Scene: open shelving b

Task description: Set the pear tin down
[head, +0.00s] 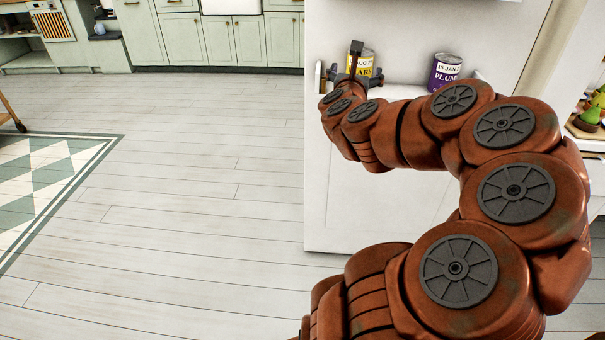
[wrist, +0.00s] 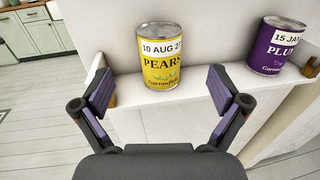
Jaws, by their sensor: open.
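The pear tin (wrist: 161,62) is yellow with a white date band and stands upright on a white shelf (wrist: 205,106) in the wrist view. In the head view the pear tin (head: 360,58) is partly hidden behind my gripper. My gripper (wrist: 161,88) is open, its two purple-padded fingers spread to either side in front of the tin. The fingers look apart from the tin. My gripper also shows in the head view (head: 353,68) at the end of my arm.
A purple plum tin (wrist: 276,46) stands upright on the same shelf, to the right of the pear tin; it also shows in the head view (head: 445,70). A white upright panel edge (wrist: 99,72) is left of the pear tin. Open wooden floor (head: 170,190) lies to the left.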

